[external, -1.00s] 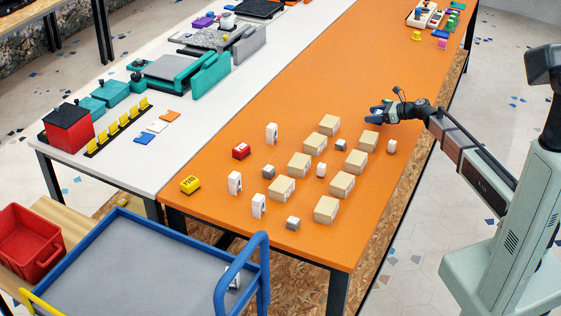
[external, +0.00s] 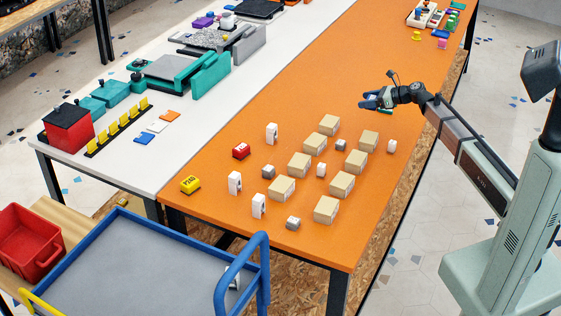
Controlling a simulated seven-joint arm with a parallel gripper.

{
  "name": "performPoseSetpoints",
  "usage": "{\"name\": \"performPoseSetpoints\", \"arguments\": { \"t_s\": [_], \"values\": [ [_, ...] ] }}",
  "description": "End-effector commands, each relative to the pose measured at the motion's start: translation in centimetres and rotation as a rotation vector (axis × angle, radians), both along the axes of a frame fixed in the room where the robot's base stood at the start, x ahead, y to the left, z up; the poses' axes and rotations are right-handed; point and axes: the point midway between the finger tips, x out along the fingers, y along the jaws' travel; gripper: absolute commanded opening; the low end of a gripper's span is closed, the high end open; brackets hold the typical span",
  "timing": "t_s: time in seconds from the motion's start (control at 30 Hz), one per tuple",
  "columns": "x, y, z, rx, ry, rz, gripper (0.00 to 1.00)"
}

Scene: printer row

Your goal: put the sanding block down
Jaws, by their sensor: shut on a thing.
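My gripper (external: 368,102) with blue fingers is above the orange table (external: 300,100), beyond the far right end of the tan blocks. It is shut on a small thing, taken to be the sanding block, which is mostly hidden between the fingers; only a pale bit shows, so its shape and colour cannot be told. The gripper appears raised and apart from the blocks.
Several tan blocks (external: 329,125) stand in rows, with small grey blocks (external: 293,223) and white pieces (external: 258,206) among them. A red piece (external: 241,151) and a yellow piece (external: 190,184) lie left. The table behind the gripper is mostly clear.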

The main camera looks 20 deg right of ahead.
Motion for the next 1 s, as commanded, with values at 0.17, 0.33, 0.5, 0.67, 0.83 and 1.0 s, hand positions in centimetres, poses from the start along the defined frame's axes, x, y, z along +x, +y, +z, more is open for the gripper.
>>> {"name": "performPoseSetpoints", "arguments": {
  "t_s": [0.17,0.33,0.5,0.67,0.83,1.0],
  "values": [
    [-1.2,6.8,0.0,0.000,0.000,0.083,0.31],
    [-3.0,13.4,-0.1,0.000,0.001,0.164,0.31],
    [-5.0,19.8,-0.2,0.000,0.002,0.245,0.31],
    [-7.3,25.6,-0.2,0.000,0.003,0.321,0.31],
    [-9.9,31.8,-0.3,-0.001,0.004,0.401,0.31],
    [-12.8,37.8,-0.4,-0.001,0.005,0.481,0.31]
  ]
}}
